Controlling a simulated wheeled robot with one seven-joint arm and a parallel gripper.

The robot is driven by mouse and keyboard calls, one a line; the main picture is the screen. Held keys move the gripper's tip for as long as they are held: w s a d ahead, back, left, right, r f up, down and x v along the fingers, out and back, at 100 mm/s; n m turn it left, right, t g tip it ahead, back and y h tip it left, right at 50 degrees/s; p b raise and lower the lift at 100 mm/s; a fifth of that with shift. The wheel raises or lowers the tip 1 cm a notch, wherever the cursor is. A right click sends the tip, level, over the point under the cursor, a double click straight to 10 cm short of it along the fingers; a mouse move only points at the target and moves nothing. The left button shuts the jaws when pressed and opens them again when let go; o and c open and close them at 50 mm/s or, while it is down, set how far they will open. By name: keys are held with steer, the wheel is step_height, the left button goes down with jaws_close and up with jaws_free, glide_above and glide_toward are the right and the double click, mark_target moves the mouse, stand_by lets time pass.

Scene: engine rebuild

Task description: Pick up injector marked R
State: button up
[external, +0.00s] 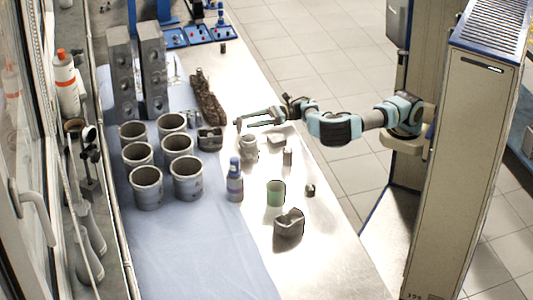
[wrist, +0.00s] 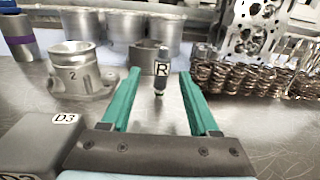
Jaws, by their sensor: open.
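The injector marked R (wrist: 160,80) stands upright on the metal bench in the wrist view. It is small and dark, with a white R label near its top. The green fingers of my gripper (wrist: 158,74) are open, one on each side of it in the picture, with a gap on both sides. The injector appears to be beyond or level with the fingertips; the exact depth is unclear. In the external view my gripper (external: 240,123) reaches left, low over the bench. The injector cannot be made out clearly there.
A metal housing marked 2 (wrist: 75,75) stands left of the fingers, and a grey block marked D3 (wrist: 40,140) is nearer. Several cylinder liners (external: 187,180) stand beyond. A row of springs (wrist: 255,80) lies right.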

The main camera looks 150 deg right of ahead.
mark_target(236, 120)
steer(key=shift+p+x, duration=1.05)
steer(key=shift+x, duration=2)
steer(key=shift+s+d+r, duration=0.1)
steer(key=shift+c, duration=0.3)
jaws_close()
